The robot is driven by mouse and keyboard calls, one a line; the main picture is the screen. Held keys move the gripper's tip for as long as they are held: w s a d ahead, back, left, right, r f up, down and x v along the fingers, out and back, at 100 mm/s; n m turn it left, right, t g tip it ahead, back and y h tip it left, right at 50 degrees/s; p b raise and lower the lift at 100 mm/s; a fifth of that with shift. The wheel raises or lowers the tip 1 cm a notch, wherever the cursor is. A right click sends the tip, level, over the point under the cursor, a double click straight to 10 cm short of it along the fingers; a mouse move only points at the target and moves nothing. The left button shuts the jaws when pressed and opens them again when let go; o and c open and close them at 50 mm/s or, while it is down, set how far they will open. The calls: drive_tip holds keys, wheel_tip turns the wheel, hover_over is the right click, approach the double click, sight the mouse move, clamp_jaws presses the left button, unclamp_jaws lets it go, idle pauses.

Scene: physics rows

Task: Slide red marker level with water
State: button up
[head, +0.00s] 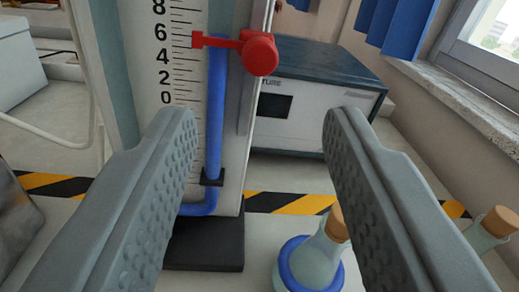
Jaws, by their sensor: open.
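The red marker (260,54) has a round knob and a thin arm ending in a flat pointer over the white scale (180,75). Its pointer lies slightly below the 6 mark. The water (215,110) shows as a blue column in an upright tube right of the scale. Its top is close to the marker's arm, which crosses it and partly covers it, so the exact level is hard to tell. My gripper (262,118) is open and empty. Its fingers are spread wide, below and nearer than the marker, with the knob showing between and above them, untouched.
The gauge stands on a black base (205,245). A corked flask with a blue ring (310,265) is low between the fingers, near the right one. Another corked flask (488,232) is at far right. A dark-topped box (310,95) stands behind; striped tape (290,203) crosses the surface.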

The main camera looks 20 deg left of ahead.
drive_tip(key=v, duration=0.9)
drive_tip(key=s+d+r+m+t+h, duration=0.2)
drive_tip(key=s+d+r+h, duration=0.1)
drive_tip(key=s+d, duration=0.3)
drive_tip(key=s+d+r+m+t+h, duration=0.1)
drive_tip(key=s+d+r+m+h, duration=0.2)
drive_tip(key=s, duration=0.5)
drive_tip(key=s+d+f+m+h, duration=0.1)
drive_tip(key=s+d, duration=0.2)
drive_tip(key=s, duration=0.6)
drive_tip(key=s+d+f+m+g+h, duration=0.1)
drive_tip(key=s+d+m+h, duration=0.1)
drive_tip(key=s, duration=0.7)
drive_tip(key=shift+s+d, duration=0.2)
drive_tip(key=shift+d, duration=0.4)
idle(3.3)
